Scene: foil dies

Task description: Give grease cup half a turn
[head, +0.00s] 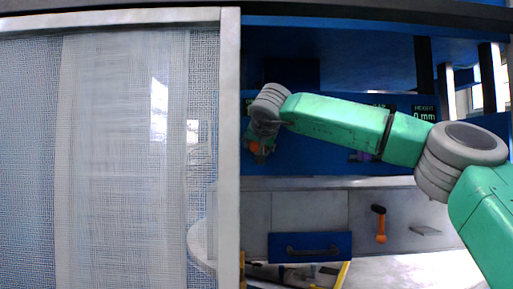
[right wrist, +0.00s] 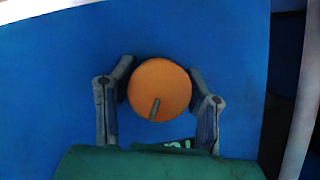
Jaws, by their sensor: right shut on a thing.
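The grease cup is a round orange cap with a short grey-green mark on its face (right wrist: 165,82), seen against a blue panel in the right wrist view. My right gripper (right wrist: 160,92) has one finger on each side of the cap and is shut on it. In the head view the orange of the cup (head: 254,148) shows small at the end of my right arm, by the right gripper (head: 260,146). The gripper and wrist partly cover it there. My left gripper is not in view.
A mesh screen door (head: 125,150) with a pale frame fills the left half of the head view. Below the blue panel (head: 320,155) are a blue drawer front (head: 310,247), an orange-handled tool (head: 380,225) and a grey ledge. A dark post stands right in the wrist view.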

